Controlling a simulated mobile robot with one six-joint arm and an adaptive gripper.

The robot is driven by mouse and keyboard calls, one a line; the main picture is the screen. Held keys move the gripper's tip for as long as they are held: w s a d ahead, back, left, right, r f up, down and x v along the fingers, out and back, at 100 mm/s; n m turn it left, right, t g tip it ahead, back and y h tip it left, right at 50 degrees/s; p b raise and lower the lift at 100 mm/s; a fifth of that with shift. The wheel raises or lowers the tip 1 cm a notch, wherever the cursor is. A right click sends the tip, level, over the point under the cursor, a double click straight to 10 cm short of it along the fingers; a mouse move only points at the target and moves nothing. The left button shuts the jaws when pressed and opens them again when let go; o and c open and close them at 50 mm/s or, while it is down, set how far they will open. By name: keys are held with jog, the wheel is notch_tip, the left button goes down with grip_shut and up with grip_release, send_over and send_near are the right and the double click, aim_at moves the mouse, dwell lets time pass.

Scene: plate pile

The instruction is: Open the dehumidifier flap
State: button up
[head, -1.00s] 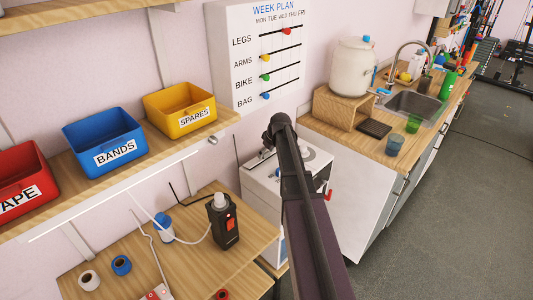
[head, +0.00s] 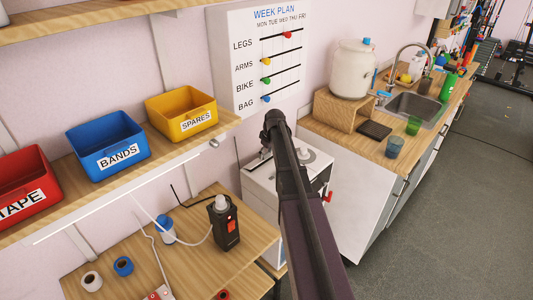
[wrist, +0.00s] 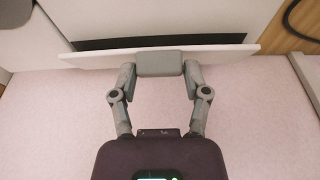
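The dehumidifier appears to be the white box (head: 262,188) below the week plan board in the head view, partly hidden by my arm. In the wrist view, a white flap (wrist: 100,57) runs across the upper part of the picture. A dark gap (wrist: 215,40) shows along it, between the flap and the white body (wrist: 170,17). A grey tab (wrist: 160,64) sits at the middle of the flap. My gripper (wrist: 160,73) has one finger on each side of the tab, and both appear to press on it. My arm hides the gripper in the head view.
A wooden bench (head: 180,262) with a black bottle-like device (head: 223,225) stands left of the white box. A shelf with red, blue and yellow bins (head: 182,113) is above it. A sink counter (head: 350,138) is at right. Grey floor (head: 450,210) is open there.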

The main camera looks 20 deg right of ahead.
jog(key=shift+o, duration=1.2)
jog(key=shift+s+f, duration=0.1)
jog(key=shift+f, duration=0.05)
